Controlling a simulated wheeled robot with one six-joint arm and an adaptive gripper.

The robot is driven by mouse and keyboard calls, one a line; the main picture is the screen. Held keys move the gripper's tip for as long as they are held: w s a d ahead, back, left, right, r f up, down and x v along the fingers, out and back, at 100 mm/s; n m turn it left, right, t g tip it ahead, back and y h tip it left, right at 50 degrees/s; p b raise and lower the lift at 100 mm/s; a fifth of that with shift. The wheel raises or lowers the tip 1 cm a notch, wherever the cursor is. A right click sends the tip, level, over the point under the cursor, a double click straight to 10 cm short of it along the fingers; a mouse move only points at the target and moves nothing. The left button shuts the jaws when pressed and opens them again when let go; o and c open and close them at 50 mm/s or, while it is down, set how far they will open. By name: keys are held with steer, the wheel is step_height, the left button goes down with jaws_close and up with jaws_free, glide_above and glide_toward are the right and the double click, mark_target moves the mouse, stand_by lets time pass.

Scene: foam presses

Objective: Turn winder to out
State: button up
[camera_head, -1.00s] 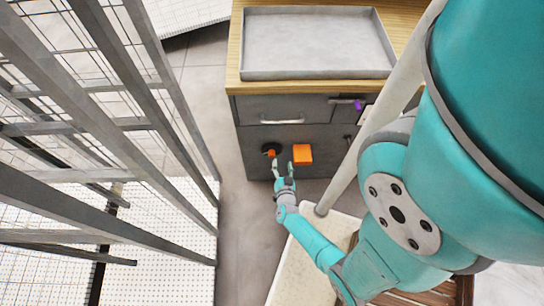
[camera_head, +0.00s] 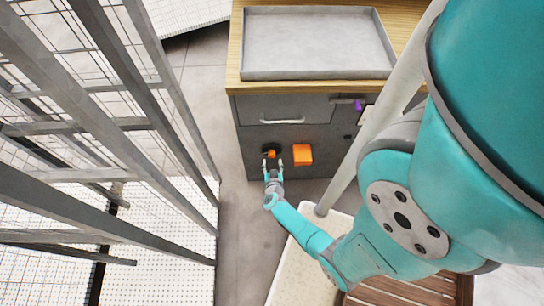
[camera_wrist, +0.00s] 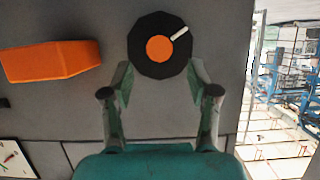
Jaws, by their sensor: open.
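The winder looks like a round black dial (camera_wrist: 143,28) with an orange centre and a white pointer bar, on a dark grey cabinet front. The pointer slants to the upper right in the wrist view. In the head view the winder (camera_head: 270,152) shows as a small dark disc with orange in it. My gripper (camera_head: 273,161) is open and empty just in front of the winder. In the wrist view its fingertips (camera_wrist: 160,76) are spread below the dial, one towards each side. I cannot tell whether they touch it.
An orange block (camera_head: 302,154) juts from the cabinet front (camera_head: 330,165), just right of the winder in the head view. A drawer handle (camera_head: 282,121) and a purple part (camera_head: 358,104) sit higher. A grey tray (camera_head: 317,45) lies on top. Metal racks (camera_head: 110,60) stand at left.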

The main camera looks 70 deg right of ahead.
mark_target(272, 156)
steer(key=shift+x, duration=2.9)
jaws_close()
